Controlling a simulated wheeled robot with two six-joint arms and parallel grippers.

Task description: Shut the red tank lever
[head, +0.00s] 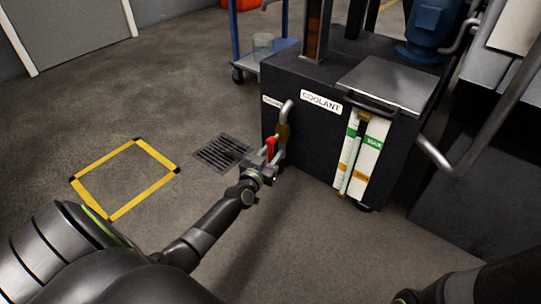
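The red lever (270,147) sits on the brass valve and bent drain pipe (284,125) on the front of the dark coolant tank (299,82). It looks roughly upright. My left gripper (267,162) reaches in from the lower left and is right at the lever, with its fingertips around or against the lower part. The fingers and lever overlap at small size, so I cannot tell whether they grip it. My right arm shows only as dark links at the lower right corner, and its gripper is out of the picture.
A floor drain grate (222,153) and a yellow-marked floor square (126,180) lie left of the tank. A level gauge (362,160) is on the tank front. A blue cart (235,45) stands behind. A bent metal rail (478,140) is at right. The floor in front is clear.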

